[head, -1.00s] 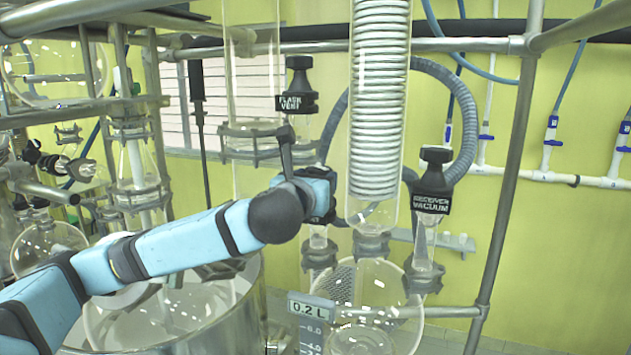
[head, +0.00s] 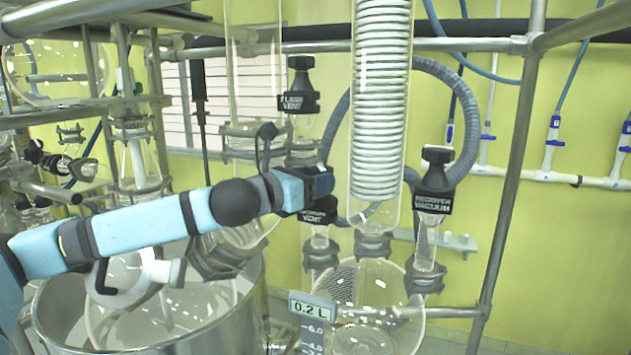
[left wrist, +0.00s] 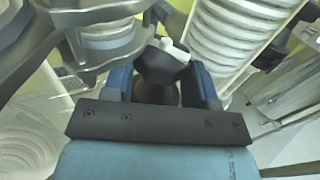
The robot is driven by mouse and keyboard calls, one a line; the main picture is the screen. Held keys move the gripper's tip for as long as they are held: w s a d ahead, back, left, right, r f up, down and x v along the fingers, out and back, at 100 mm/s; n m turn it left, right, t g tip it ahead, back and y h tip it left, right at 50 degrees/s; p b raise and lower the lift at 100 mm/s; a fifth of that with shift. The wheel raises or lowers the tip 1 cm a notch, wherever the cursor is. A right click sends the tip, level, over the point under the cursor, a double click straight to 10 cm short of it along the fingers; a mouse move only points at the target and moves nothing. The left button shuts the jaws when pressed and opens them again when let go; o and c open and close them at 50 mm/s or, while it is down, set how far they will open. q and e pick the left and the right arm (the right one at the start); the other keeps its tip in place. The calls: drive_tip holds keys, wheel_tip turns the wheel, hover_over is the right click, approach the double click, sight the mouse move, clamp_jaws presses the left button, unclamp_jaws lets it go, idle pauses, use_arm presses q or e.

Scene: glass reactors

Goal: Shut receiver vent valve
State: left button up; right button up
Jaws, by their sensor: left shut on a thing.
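The receiver vent valve (head: 318,215) is a black knob with a white-lettered label on a glass neck above the round receiver flask (head: 365,290). Only its lower part and part of the label show in the head view. My left gripper (head: 322,186) comes in from the left at the top of this valve and hides the knob's upper part. In the left wrist view, the black knob (left wrist: 165,62) sits between the two blue fingers of my left gripper (left wrist: 162,80), which is shut on it. My right gripper is in neither view.
The flask vent valve (head: 299,85) stands just above and behind my left gripper. The coiled glass condenser (head: 379,110) is close on its right, with the receiver vacuum valve (head: 433,190) beyond. A steel vessel (head: 250,300) lies below my arm.

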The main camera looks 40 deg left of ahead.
use_arm(q)
drive_tip(key=shift+w+a+r+m+g+h, duration=0.15)
drive_tip(key=shift+m+g+h, duration=0.15)
drive_tip(key=shift+m+h, duration=0.45)
drive_tip(key=shift+s+a+f+m+g+h, duration=0.15)
drive_tip(key=shift+m+g+h, duration=0.25)
drive_tip(key=shift+h, duration=0.65)
drive_tip(key=shift+w+m+g+h, duration=0.1)
drive_tip(key=shift+m+g+h, duration=0.4)
drive_tip(key=shift+m+h, duration=0.4)
drive_tip(key=o, duration=0.9)
drive_tip(key=shift+a, duration=0.1)
drive_tip(key=b+v, duration=0.1)
drive_tip(key=v, duration=1.2)
drive_tip(key=shift+s+a, duration=0.2)
drive_tip(key=shift+s, duration=0.1)
